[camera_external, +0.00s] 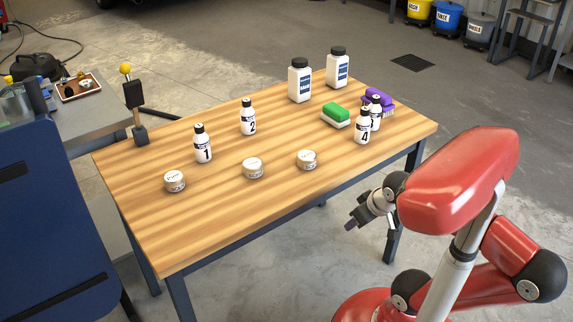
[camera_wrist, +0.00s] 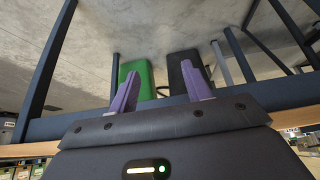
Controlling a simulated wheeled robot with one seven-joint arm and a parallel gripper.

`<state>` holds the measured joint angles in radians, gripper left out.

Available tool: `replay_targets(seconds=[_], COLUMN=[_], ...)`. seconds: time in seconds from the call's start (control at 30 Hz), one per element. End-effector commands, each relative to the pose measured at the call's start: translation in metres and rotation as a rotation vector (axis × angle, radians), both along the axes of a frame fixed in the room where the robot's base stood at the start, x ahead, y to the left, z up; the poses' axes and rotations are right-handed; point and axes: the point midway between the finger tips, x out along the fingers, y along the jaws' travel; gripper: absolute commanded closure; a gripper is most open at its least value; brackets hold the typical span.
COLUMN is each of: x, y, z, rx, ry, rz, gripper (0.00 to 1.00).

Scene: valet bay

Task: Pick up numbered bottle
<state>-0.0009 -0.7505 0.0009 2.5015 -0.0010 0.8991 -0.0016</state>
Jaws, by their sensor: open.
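Several small white bottles with black caps and large numerals stand upright on the wooden table (camera_external: 220,208). Bottle 1 (camera_external: 203,148) and bottle 2 (camera_external: 248,119) are on the left half. Bottle 4 (camera_external: 362,130) is at the right, partly hiding bottle 3 (camera_external: 376,116) behind it. My gripper (camera_external: 353,222) is off the table's near right edge, apart from all the bottles. In the wrist view my gripper (camera_wrist: 160,83) shows two purple fingers spread apart with nothing held. No numbered bottle shows in the wrist view.
Three round tins (camera_external: 252,168) line the near side. Two large white bottles (camera_external: 299,83) stand at the back. A green-topped block (camera_external: 335,112) and a purple brush (camera_external: 380,98) sit near bottles 3 and 4. A yellow-knobbed post (camera_external: 134,100) stands at the left corner.

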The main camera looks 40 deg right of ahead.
Motion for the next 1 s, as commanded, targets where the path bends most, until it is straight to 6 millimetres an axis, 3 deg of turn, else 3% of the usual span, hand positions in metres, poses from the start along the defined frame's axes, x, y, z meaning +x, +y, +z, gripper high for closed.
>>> replay_targets(seconds=[0.17, 0.27, 0.4, 0.6, 0.93, 1.0], x=[0.001, 0.001, 0.002, 0.001, 0.002, 0.024], y=[0.000, 0.000, 0.000, 0.000, 0.000, 0.018], z=[0.008, 0.039, 0.102, 0.166, 0.238, 0.234], rx=[0.001, 0.001, 0.001, 0.002, 0.005, 0.084], ry=[-0.003, -0.008, -0.009, -0.004, -0.004, -0.048], rz=[-0.002, -0.003, -0.003, -0.004, -0.004, -0.039], gripper=[0.51, 0.51, 0.51, 0.51, 0.51, 0.51])
